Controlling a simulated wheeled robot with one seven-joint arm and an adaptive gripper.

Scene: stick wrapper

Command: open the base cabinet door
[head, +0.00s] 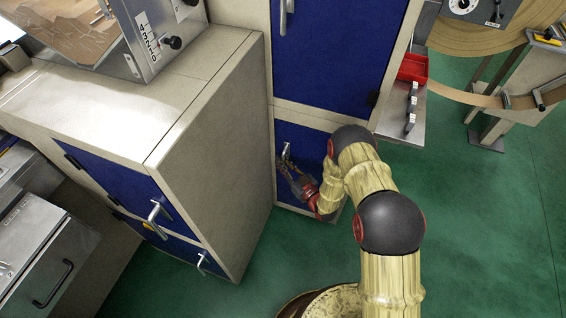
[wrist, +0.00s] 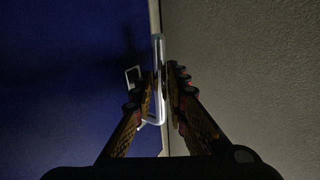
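A low blue cabinet door (head: 309,143) is closed under a taller blue door, partly hidden by my arm. It fills the left of the wrist view (wrist: 65,80). Its silver bar handle (head: 286,153) stands upright near the door's left edge in the head view. In the wrist view the handle (wrist: 158,48) runs between my fingers, its lower bend showing below. My gripper (head: 288,170) is at this handle, partly hidden behind its own links. In the wrist view my gripper (wrist: 163,82) has a finger close on each side of the bar, with little gap, and looks shut on it.
A beige cabinet (head: 215,150) with its own blue doors (head: 122,190) stands close on the left, its side wall beside my gripper. A steel shelf (head: 400,125) with a red tray (head: 412,69) juts out on the right. Green floor (head: 490,230) is clear at the right.

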